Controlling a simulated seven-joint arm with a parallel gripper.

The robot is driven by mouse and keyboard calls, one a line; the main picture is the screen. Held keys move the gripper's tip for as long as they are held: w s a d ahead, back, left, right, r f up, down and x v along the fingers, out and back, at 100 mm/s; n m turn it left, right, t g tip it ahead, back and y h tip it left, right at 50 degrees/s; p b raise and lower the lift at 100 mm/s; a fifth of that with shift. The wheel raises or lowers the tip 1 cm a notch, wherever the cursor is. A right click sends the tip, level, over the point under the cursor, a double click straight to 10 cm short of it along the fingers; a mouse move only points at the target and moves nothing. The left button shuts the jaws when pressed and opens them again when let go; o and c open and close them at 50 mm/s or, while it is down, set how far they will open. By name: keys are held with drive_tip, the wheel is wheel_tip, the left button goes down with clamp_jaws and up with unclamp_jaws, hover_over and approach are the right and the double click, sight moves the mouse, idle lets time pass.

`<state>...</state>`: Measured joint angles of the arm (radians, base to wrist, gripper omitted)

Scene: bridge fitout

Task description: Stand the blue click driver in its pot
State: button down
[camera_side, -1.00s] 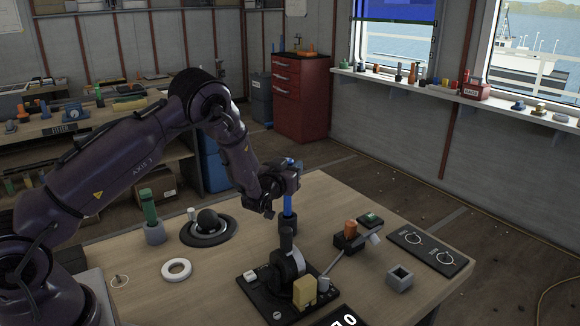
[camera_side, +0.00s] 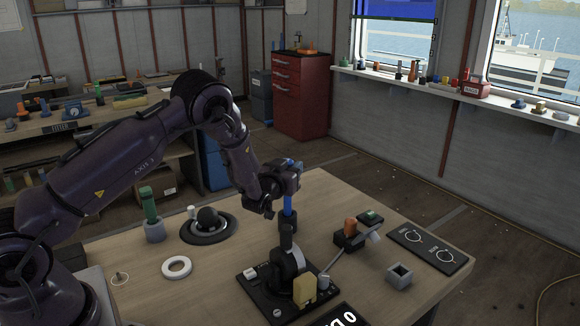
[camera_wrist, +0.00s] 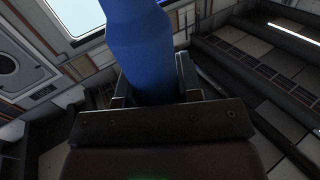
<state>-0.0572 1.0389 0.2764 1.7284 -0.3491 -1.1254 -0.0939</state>
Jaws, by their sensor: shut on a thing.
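The blue click driver (camera_side: 288,203) stands upright in the side view, its lower end at a dark round pot (camera_side: 288,222) on the table. Whether its tip is inside the pot or just behind its rim, I cannot tell for sure. My gripper (camera_side: 287,180) is shut on the upper part of the driver. In the wrist view the thick blue handle (camera_wrist: 142,50) rises between my jaws (camera_wrist: 155,90). The lower end of the driver is hidden there.
A grey pot with a green driver (camera_side: 150,205), a black ball on a round base (camera_side: 208,222) and a white ring (camera_side: 177,267) are left. A grey square socket (camera_side: 399,275) is right.

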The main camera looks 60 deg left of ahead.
drive_tip(key=shift+f, duration=2.15)
drive_tip(key=c, duration=0.7)
unclamp_jaws()
drive_tip(key=v, duration=1.3)
